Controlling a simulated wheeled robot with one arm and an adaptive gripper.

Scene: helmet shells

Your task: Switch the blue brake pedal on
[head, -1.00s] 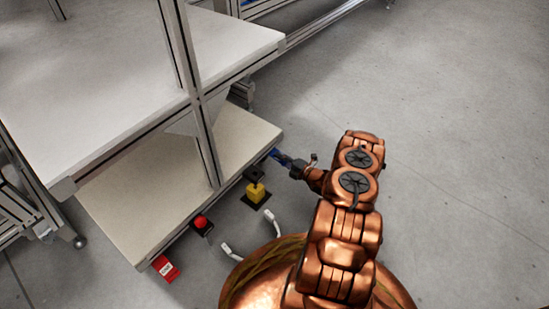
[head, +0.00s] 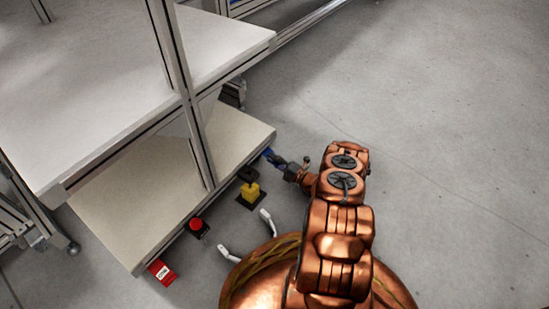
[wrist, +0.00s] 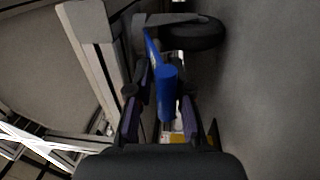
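The blue brake pedal (wrist: 167,92) stands out in the wrist view as a blue bar with a rounded end, in front of a dark caster wheel. In the head view only a small blue part (head: 268,153) shows at the lower shelf's right corner. My gripper (wrist: 160,118) has its two fingers apart, one on each side of the blue pedal. I cannot tell whether either finger touches it. In the head view my gripper (head: 281,163) is low beside the shelf corner, right at the blue part, and its fingertips are hard to make out.
A white workbench (head: 90,95) with a lower shelf (head: 130,205) stands at left. Along the shelf's front edge are a yellow-and-black device (head: 249,192), a red button (head: 196,224) and a red box (head: 162,272). A metal post (wrist: 92,50) runs close left of my gripper. Floor at right is clear.

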